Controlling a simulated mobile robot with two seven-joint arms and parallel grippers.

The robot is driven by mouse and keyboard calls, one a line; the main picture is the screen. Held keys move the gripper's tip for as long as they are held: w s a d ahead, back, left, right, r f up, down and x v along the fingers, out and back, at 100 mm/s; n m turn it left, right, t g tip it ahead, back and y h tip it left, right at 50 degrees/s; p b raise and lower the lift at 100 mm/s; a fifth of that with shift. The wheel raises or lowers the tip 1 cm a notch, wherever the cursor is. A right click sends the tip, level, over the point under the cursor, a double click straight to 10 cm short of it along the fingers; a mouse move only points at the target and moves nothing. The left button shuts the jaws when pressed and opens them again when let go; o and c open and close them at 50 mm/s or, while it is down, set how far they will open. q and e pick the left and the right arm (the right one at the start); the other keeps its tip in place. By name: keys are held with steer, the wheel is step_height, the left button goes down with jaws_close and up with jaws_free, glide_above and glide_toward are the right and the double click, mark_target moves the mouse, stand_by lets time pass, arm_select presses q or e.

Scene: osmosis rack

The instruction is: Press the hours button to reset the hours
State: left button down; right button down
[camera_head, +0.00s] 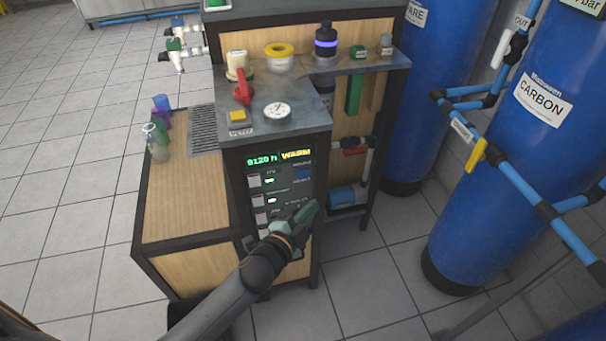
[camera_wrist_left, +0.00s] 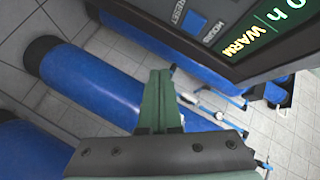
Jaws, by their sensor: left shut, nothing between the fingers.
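The dark control panel (camera_head: 263,222) shows "9120 h" and a yellow "WARM" on its display (camera_head: 279,158). The blue hours button (camera_head: 303,174) is below the display's right end. In the left wrist view the button (camera_wrist_left: 193,24) sits near the top, between the words RESET and HOURS. My left gripper (camera_head: 309,209) has green fingers and is shut and empty, in front of the panel's lower right and below the button in the head view. In the left wrist view its fingertips (camera_wrist_left: 160,74) are apart from the button. My right gripper is not in view.
Above the panel are a gauge (camera_head: 277,111), a yellow button (camera_head: 238,117) and a red lever (camera_head: 242,90). Blue tanks (camera_head: 495,150) with pipes stand right. Tiled floor is free right of the cabinet.

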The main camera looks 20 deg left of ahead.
mark_target(309, 176)
arm_select(q)
steer(key=w+a, duration=0.4)
steer(key=w, duration=0.1)
steer(key=shift+w, duration=0.35)
stand_by(1.8)
steer(key=shift+w+a, duration=0.2)
steer(key=shift+w, duration=0.15)
steer(key=shift+w+a, duration=0.2)
steer(key=shift+w, duration=0.1)
stand_by(0.9)
steer(key=shift+s, duration=0.1)
steer(key=shift+s+d, duration=0.45)
steer(key=shift+s, duration=0.1)
